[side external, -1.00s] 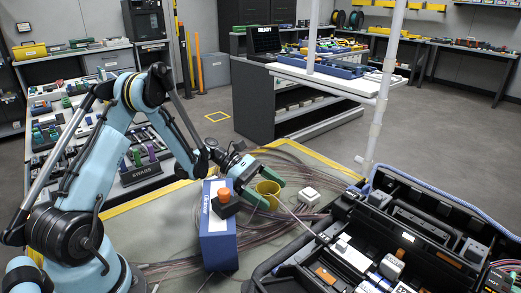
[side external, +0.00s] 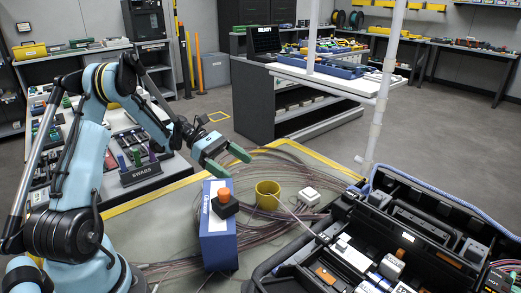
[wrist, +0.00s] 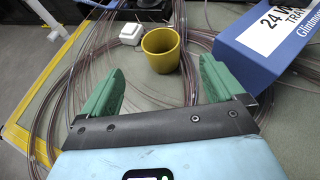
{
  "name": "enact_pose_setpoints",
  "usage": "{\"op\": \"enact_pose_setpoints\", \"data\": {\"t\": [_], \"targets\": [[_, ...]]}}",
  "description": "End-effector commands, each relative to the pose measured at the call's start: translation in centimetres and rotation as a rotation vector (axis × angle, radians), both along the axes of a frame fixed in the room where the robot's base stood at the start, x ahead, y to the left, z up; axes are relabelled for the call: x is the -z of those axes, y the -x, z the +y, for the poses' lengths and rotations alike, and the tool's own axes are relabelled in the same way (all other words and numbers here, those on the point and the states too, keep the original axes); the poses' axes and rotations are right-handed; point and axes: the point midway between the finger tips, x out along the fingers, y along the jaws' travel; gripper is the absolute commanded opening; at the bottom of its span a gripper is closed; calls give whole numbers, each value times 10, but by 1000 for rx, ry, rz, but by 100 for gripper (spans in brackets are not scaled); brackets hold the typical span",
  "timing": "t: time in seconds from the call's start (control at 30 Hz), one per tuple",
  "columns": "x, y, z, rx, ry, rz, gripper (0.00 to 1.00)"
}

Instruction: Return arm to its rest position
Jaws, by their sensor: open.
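My gripper (side external: 234,162) has green fingers spread apart with nothing between them. It is raised above the table, up and left of the yellow cup (side external: 268,195). In the wrist view, my gripper (wrist: 158,90) shows both green fingers wide apart. The yellow cup (wrist: 162,48) stands upright beyond the fingertips, apart from them.
A blue box (side external: 218,245) with an orange-topped dark item (side external: 224,202) stands left of the cup. Coiled tubing lies over the table. A white box (side external: 308,196) is right of the cup. An open black case (side external: 400,230) fills the right front. Swabs stand at left.

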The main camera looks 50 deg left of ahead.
Motion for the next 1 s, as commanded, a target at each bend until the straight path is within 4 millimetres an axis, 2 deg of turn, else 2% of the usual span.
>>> {"op": "enact_pose_setpoints", "data": {"t": [0.47, 0.57, 0.8, 1.0], "targets": [[-4, 0, 0, 7, -15, -11, 95], [-11, -5, -9, 25, -63, -45, 95], [-36, -18, -47, 126, -294, -211, 95], [-53, -17, -79, 250, -513, -365, 95]]}}
